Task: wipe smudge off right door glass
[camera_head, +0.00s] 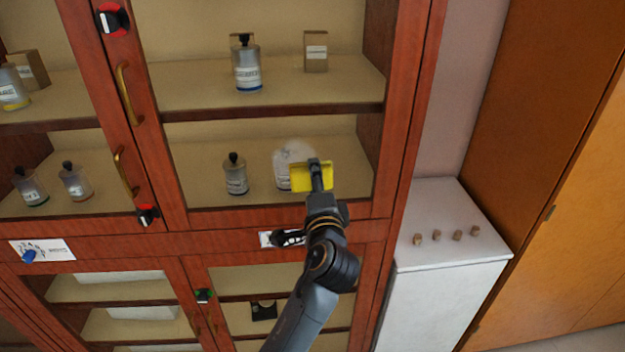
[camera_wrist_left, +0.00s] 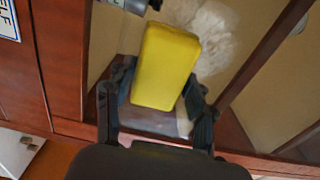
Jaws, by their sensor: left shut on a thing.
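The right door (camera_head: 405,130) of the wooden cabinet is closed, with a large glass pane in a red-brown frame. A whitish smudge (camera_head: 292,152) lies on the lower right of its glass; it also shows in the left wrist view (camera_wrist_left: 212,38). My left gripper (camera_head: 316,178) is shut on a yellow sponge (camera_head: 299,184). The sponge is at the smudge's lower edge, in front of the glass. In the left wrist view the sponge (camera_wrist_left: 166,66) sits between both fingers. I cannot tell whether it touches the glass. My right gripper is not in view.
Labelled bottles (camera_head: 236,174) and a small box (camera_head: 316,52) stand on shelves behind the glass. Brass handles (camera_head: 125,172) project at the door's left edge. A white counter (camera_head: 450,225) with several small wooden blocks stands at the right.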

